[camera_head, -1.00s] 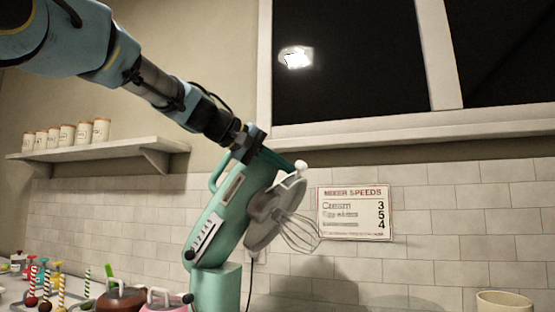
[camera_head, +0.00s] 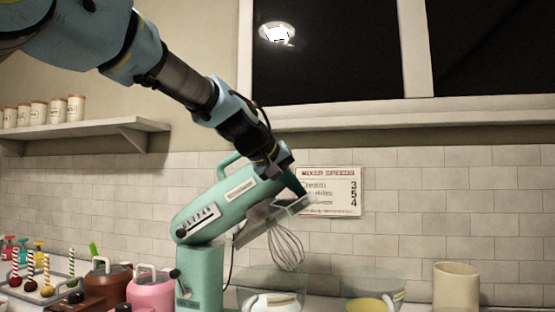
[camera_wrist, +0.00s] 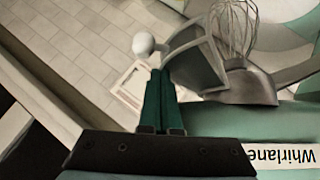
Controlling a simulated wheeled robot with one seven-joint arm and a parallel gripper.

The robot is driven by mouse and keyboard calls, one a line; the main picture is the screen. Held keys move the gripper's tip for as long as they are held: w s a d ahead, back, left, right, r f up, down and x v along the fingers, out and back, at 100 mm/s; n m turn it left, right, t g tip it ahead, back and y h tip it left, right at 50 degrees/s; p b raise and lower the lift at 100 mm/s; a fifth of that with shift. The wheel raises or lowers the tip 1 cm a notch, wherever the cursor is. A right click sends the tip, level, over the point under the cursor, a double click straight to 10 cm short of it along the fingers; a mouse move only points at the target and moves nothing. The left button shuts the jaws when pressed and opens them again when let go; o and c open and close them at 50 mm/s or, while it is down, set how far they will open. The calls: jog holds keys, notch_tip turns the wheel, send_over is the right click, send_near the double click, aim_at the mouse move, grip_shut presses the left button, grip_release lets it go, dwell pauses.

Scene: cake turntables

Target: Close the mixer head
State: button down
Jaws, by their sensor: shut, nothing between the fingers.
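The teal stand mixer (camera_head: 199,285) stands on the counter with its head (camera_head: 225,205) tilted up to the right, partly raised. A wire whisk (camera_head: 285,246) hangs from the head's front end. My gripper (camera_head: 299,186) is at the upper front end of the head, its fingers shut and empty. In the wrist view, the shut green fingers (camera_wrist: 161,100) lie beside the head's front, near a white knob (camera_wrist: 144,44), and the whisk (camera_wrist: 234,28) shows at the top. Whether the fingers touch the head I cannot tell.
A glass bowl (camera_head: 270,290) sits below the whisk, and another bowl (camera_head: 374,292) with yellow contents is to its right. A beige canister (camera_head: 456,286) stands farther right. A speeds sign (camera_head: 335,191) hangs behind.

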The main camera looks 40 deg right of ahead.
jog(key=s+d+f+t+y+b, duration=0.1)
jog(key=f+b, duration=0.3)
jog(key=f, duration=0.4)
jog(key=s+d+f+m+t+y+b, duration=0.1)
jog(key=f+b, duration=0.3)
jog(key=f, duration=0.5)
jog(key=shift+s+f+m, duration=0.25)
jog(key=shift+s+m, duration=0.05)
jog(key=shift+s, duration=0.3)
